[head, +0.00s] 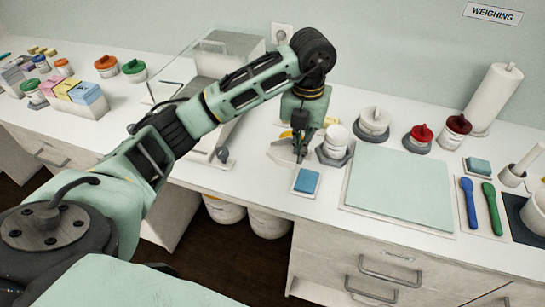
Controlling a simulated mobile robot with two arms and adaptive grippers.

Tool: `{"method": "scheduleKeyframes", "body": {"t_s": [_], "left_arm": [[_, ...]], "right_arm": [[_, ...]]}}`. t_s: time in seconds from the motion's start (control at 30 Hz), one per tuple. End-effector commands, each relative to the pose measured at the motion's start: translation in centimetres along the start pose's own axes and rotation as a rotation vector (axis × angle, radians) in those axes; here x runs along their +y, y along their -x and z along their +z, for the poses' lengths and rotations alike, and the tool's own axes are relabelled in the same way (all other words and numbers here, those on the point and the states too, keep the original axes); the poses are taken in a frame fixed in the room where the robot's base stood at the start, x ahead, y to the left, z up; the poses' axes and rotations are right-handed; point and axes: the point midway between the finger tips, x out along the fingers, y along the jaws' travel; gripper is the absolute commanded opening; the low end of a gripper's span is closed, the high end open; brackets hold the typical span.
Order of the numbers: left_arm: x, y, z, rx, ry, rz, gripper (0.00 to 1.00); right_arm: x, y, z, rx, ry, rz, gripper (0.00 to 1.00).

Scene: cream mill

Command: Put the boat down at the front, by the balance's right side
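A pale, flat, angular piece that looks like the boat (281,153) is on or just above the white counter, to the right of the balance (211,63). My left gripper (300,155) points down at its right part, with its dark fingers close together and overlapping it in the head view. I cannot tell whether the fingers grip it or whether it touches the counter. The balance, with its clear shield, stands at the back left, partly hidden by my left arm. My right gripper is out of view.
A blue pad on a small white tray (295,190) lies just in front of the gripper. A white jar (337,135) on a grey base stands close on the right. A pale green mat (400,185) lies farther right. Bare counter is narrow around the gripper.

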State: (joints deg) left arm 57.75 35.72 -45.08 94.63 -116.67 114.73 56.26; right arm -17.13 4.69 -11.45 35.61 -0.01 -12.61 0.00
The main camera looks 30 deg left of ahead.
Motion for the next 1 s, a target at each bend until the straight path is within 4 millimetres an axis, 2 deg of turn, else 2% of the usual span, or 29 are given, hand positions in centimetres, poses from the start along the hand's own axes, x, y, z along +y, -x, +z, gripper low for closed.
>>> {"method": "scheduleKeyframes", "body": {"t_s": [0.03,0.1,0.33,0.47,0.73,1.0], "left_arm": [[1.4,-0.5,0.2,0.006,0.006,0.004,0.00],[3.0,-1.4,0.6,0.005,0.006,0.005,0.00],[6.3,-3.8,1.6,0.002,0.000,0.002,0.00],[6.9,-4.5,1.8,0.001,-0.002,0.000,0.00],[6.8,-7.9,1.8,0.002,-0.003,-0.001,0.00],[6.8,-8.4,1.9,0.000,-0.003,0.000,0.00]], "right_arm": [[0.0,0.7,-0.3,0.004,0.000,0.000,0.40],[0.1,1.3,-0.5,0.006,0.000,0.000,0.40],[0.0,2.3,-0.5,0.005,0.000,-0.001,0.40],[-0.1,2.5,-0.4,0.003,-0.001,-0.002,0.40],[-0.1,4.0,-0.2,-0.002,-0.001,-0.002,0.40],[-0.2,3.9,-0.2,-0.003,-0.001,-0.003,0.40]]}}
